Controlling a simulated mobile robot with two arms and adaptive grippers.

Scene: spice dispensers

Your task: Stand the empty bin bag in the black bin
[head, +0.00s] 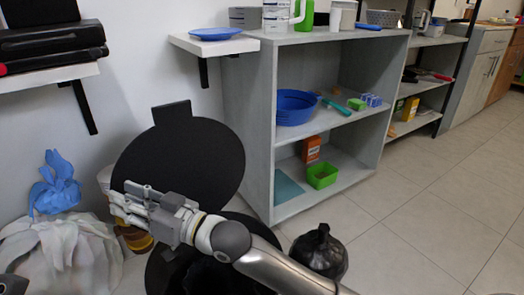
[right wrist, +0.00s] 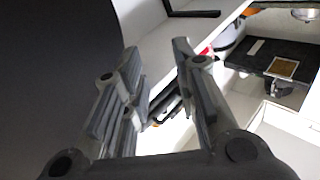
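The black bin (head: 160,272) stands at the bottom middle of the head view, its round lid (head: 190,150) raised against the wall. My right forearm crosses in front and hides much of the bin's opening. Dark material shows inside, but I cannot tell whether it is a bag. A black bag (head: 319,252), bulging and gathered at the top, stands on the floor right of the bin. My right gripper (head: 122,208) is in front of the lid's lower left edge. In the right wrist view its fingers (right wrist: 156,75) are apart, with nothing between them. My left gripper's fingers do not show.
A white bag (head: 62,255) with a blue bag (head: 54,183) on top is at the left wall. A grey shelf unit (head: 247,140) stands right of the bin. A small wall shelf (head: 215,45) is above the lid. The tiled floor at right is clear.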

